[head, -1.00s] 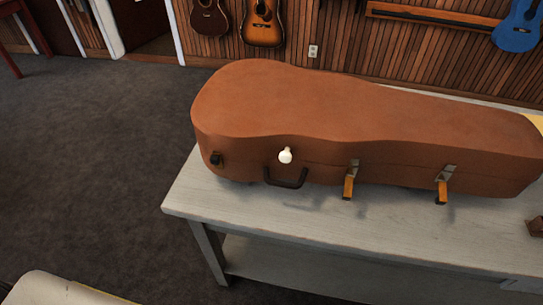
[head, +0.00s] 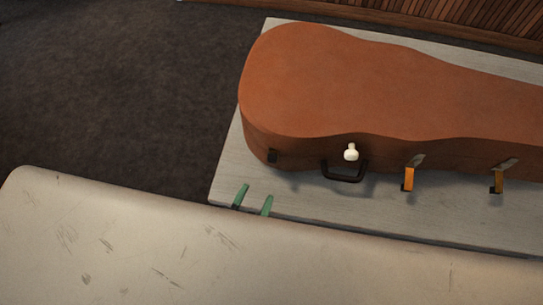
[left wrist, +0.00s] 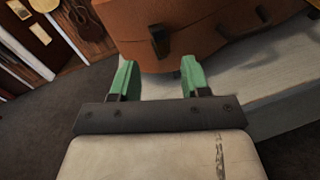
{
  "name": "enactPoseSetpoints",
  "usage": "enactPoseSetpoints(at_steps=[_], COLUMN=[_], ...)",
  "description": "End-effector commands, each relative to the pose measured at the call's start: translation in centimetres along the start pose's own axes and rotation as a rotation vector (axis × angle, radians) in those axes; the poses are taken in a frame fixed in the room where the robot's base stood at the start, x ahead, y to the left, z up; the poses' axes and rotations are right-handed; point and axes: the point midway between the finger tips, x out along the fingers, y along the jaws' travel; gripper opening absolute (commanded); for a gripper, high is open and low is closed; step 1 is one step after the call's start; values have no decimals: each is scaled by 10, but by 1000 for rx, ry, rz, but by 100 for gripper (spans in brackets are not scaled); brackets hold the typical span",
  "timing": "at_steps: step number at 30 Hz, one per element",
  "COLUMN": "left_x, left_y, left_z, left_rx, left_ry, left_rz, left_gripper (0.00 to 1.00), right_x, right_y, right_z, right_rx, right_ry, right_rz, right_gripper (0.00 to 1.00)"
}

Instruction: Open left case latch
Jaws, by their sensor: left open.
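The brown instrument case (head: 370,85) lies closed on a pale table. Its left latch is a small dark fitting (head: 272,156) on the front side, left of the black handle (head: 344,175). In the left wrist view the dark latch (left wrist: 158,40) is ahead, between the fingertips in the picture. My left gripper (head: 253,199) is open and empty, with green fingers spread. It is in front of the case, below and left of the latch in the head view, apart from it. It also shows in the left wrist view (left wrist: 160,75). My right gripper is not in view.
A white knob (head: 351,152) is above the handle. The table's (head: 310,200) front strip is clear. My pale arm covers the lower head view.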

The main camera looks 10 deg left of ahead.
Motion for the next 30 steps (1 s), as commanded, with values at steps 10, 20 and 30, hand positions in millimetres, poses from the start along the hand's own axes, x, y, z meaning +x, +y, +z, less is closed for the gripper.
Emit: enactPoseSetpoints(at_steps=[10, 20, 30], left_x=[65, 84, 84], left_y=[1, 0, 0], left_z=[3, 0, 0], left_rx=[5, 6, 7], left_ry=[-1, 2, 1], left_rz=[1, -1, -1], left_gripper=[46, 46, 22], right_x=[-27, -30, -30], right_y=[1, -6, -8], right_z=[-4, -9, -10], right_rx=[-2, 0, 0], right_ry=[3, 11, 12], right_rz=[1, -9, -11], right_gripper=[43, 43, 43])
